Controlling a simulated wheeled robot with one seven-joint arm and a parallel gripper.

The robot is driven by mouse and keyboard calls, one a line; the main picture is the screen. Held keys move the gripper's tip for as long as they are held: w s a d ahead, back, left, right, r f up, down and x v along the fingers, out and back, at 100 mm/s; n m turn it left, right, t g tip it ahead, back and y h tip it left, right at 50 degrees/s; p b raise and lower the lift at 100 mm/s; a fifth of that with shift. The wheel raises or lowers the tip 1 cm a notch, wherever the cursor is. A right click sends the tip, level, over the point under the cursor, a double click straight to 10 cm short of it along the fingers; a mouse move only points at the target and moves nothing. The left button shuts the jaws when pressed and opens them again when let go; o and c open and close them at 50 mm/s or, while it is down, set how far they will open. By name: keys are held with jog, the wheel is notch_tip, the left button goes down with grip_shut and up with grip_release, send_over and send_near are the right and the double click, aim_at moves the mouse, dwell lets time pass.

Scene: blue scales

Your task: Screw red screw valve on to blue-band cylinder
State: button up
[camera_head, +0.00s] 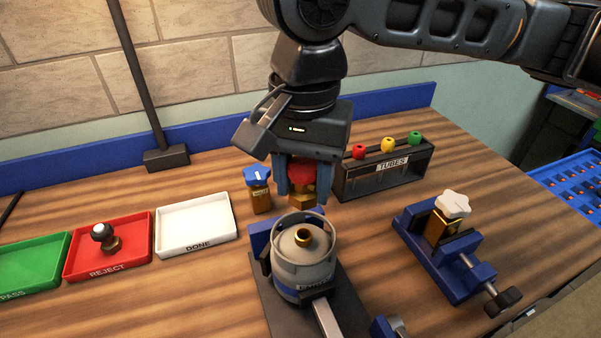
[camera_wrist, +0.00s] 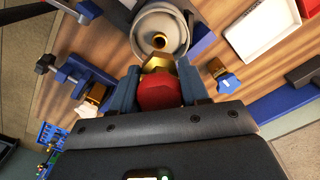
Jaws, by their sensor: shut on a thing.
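The red screw valve (camera_head: 301,172) has a red knob and a brass body. My gripper (camera_head: 297,190) is shut on it and holds it upright, behind the cylinder in the head view. The valve also shows between the fingers in the wrist view (camera_wrist: 160,93). The grey cylinder (camera_head: 303,262) stands in a vise on the table, with a brass threaded opening (camera_head: 303,237) on top inside its collar. A blue band with lettering shows low on its front. The valve is apart from the opening. The cylinder shows partly at the top of the wrist view (camera_wrist: 160,15).
A blue-topped brass valve (camera_head: 257,188) stands just left of my gripper. A white-topped valve (camera_head: 452,207) sits in a blue vise (camera_head: 470,268) at right. The TUBES rack (camera_head: 385,172) stands behind. White DONE (camera_head: 196,228), red REJECT (camera_head: 85,262) and green PASS (camera_head: 30,265) trays lie left.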

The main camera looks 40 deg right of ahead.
notch_tip(320, 180, down, 6)
jog(key=b, duration=0.3)
jog(key=shift+r, duration=0.1)
dwell(0.4)
jog(key=shift+p, duration=0.75)
dwell(1.7)
jog(key=shift+f+b, duration=0.85)
jog(key=shift+f, duration=0.5)
jog(key=o, duration=1.3)
jog(key=shift+r, duration=3.85)
